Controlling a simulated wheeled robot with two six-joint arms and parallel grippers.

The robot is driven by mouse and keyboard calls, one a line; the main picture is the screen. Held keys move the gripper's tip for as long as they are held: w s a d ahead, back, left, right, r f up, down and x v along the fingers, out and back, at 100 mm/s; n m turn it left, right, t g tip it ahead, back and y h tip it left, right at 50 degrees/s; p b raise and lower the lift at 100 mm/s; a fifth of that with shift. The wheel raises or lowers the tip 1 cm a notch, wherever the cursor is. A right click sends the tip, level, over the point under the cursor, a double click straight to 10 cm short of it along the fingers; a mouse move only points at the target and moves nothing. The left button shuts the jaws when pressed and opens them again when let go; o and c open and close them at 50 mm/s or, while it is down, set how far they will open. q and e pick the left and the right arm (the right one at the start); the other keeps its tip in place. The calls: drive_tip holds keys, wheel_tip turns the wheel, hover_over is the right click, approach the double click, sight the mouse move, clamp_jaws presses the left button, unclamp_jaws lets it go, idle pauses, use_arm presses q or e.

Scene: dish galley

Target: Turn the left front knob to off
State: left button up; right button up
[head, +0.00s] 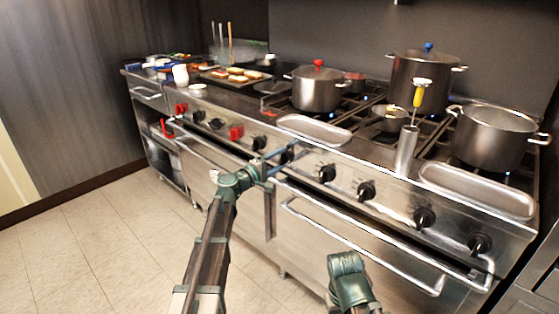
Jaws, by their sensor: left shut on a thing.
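The range front carries a row of black and red knobs. My left gripper (279,160) reaches the range front near its middle, with its blue fingers shut on a black knob (288,155). The fingers partly cover this knob, so its pointer cannot be read. Other black knobs sit to its left (258,142) and right (327,172). My right arm shows at the bottom middle, but its gripper fingers cannot be seen.
Pots stand on the burners, including one with a red knob lid (317,88) and an open one (494,135). Metal trays (314,130) lie along the front ledge. An oven handle (360,248) sticks out below the knobs. The tiled floor (95,240) at left is clear.

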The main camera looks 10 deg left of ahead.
idle(0.3)
use_arm(q)
drive_tip(key=o, duration=1.3)
drive_tip(key=shift+o, duration=0.2)
drive_tip(key=v, duration=1.3)
drive_tip(key=shift+s+a, duration=0.2)
drive_tip(key=shift+s, duration=0.15)
